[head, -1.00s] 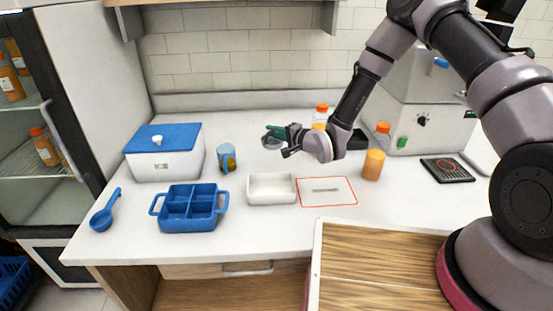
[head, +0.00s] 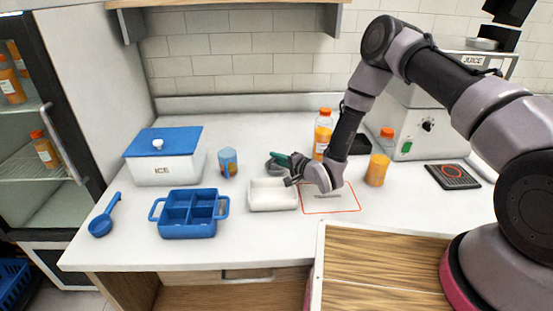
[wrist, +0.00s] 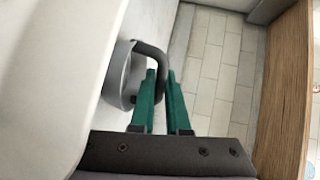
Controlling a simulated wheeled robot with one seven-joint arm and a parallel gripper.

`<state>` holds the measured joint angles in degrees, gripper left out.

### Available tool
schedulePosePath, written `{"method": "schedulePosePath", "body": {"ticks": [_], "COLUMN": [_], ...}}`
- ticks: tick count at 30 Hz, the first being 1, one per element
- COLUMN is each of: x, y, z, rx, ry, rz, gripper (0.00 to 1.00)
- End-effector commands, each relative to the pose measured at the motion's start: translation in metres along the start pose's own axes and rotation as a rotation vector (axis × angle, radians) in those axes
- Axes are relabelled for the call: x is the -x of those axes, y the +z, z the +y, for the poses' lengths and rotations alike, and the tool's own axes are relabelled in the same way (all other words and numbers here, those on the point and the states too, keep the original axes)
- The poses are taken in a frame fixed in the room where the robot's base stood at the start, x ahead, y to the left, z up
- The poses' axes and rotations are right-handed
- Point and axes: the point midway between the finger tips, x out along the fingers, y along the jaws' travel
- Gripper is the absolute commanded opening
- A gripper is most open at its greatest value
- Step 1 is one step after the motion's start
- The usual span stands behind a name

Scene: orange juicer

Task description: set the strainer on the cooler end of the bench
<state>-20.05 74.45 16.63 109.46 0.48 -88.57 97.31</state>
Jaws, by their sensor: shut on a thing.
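The strainer is a grey round thing (head: 273,166) with a dark handle, seen small in the head view behind the white tray. In the wrist view the strainer's round body (wrist: 118,78) is to the left of the fingers, and its curved handle runs between them. My gripper (head: 281,160), with green fingers (wrist: 161,78), is shut on that handle. The strainer's far side is hidden, and I cannot tell its exact height over the bench. The cooler is a white box marked ICE with a blue lid (head: 164,155), at the left end of the bench.
A white tray (head: 272,207) and a blue divided caddy (head: 187,232) stand along the front. A blue ladle (head: 104,217) lies at front left. A blue-orange cup (head: 228,163) stands right of the cooler. Orange bottles and the juicer (head: 425,112) are at right. Bare bench shows behind the caddy.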

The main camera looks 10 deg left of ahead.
Motion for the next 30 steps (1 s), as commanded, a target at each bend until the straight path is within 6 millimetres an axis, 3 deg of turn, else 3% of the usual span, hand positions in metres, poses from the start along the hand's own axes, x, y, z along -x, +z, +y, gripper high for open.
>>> {"method": "schedulePosePath", "body": {"ticks": [6, 9, 21, 26, 30], "x": [0.000, 0.000, 0.001, 0.026, 0.058], "y": [0.000, 0.000, 0.000, -0.002, -0.002], "z": [0.002, 0.002, -0.001, 0.000, 0.000], "rx": [-0.001, 0.000, 0.000, -0.005, -0.006], "ry": [0.000, 0.000, 0.001, 0.003, 0.003], "rz": [0.001, 0.000, 0.000, 0.003, 0.004], "gripper": [0.00, 0.43, 0.43, 0.43, 0.43]}}
